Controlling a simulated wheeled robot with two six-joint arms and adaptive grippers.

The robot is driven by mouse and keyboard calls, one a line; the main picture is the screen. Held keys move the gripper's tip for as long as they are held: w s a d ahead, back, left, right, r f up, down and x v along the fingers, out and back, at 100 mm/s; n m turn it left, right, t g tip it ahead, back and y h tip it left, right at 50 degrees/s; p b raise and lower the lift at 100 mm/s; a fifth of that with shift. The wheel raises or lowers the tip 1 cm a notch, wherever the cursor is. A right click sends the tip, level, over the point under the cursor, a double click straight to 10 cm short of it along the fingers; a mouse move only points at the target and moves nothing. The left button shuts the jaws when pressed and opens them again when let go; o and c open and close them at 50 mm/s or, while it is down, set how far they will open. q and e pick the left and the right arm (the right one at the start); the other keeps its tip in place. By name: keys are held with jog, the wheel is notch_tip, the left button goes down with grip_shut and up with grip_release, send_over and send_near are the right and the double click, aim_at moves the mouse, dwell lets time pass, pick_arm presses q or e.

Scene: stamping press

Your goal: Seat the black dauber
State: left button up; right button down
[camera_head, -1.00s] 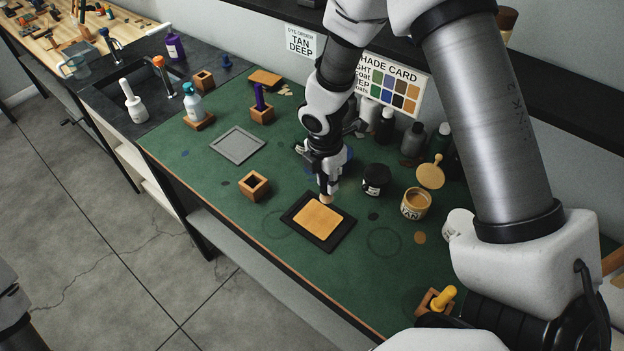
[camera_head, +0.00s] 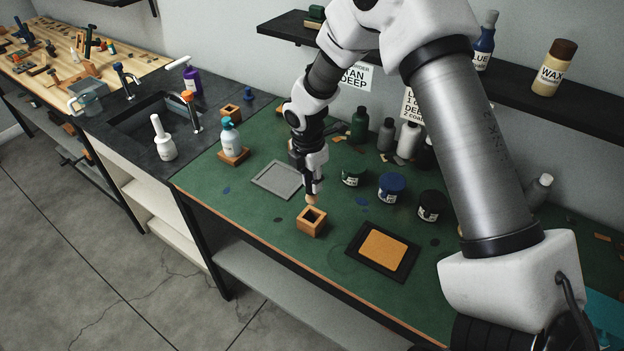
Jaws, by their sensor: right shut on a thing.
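My right gripper (camera_head: 311,172) points down and is shut on the black dauber (camera_head: 312,198). The dauber's pale tan tip shows below the fingers, and most of its handle is hidden by them. The tip is just above, or at, the back edge of a wooden holder block (camera_head: 312,228) with a square dark opening. I cannot tell whether the tip touches the block, but it is not visibly inside the opening. My left gripper is not in view.
A tan leather piece (camera_head: 384,250) lies on a black mat (camera_head: 357,260) to the right. Green (camera_head: 353,177), blue (camera_head: 391,188) and black (camera_head: 432,206) jars stand behind. A grey tray (camera_head: 259,182) and a bottle (camera_head: 230,138) in a wooden stand are left. The green bench's front edge is near.

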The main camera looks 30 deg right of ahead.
aim_at(312, 193)
jog(key=shift+w+a+r, duration=0.15)
jog(key=shift+w+a, duration=0.05)
jog(key=shift+a, duration=0.1)
jog(key=f, duration=0.1)
jog(key=f+b, duration=0.1)
jog(key=d+f, duration=0.1)
jog(key=shift+s+f, duration=0.35)
jog(key=shift+f, duration=0.05)
jog(key=shift+w+a+f+b, duration=0.2)
jog(key=shift+f+b, duration=0.25)
jog(key=shift+f, duration=0.1)
jog(key=shift+w+a+r, duration=0.1)
jog(key=shift+a, duration=0.05)
jog(key=shift+s+d+r+p, duration=0.15)
jog(key=shift+s+d+p, duration=0.05)
jog(key=shift+s+p, duration=0.15)
jog(key=shift+w, duration=0.1)
jog(key=shift+p, duration=0.35)
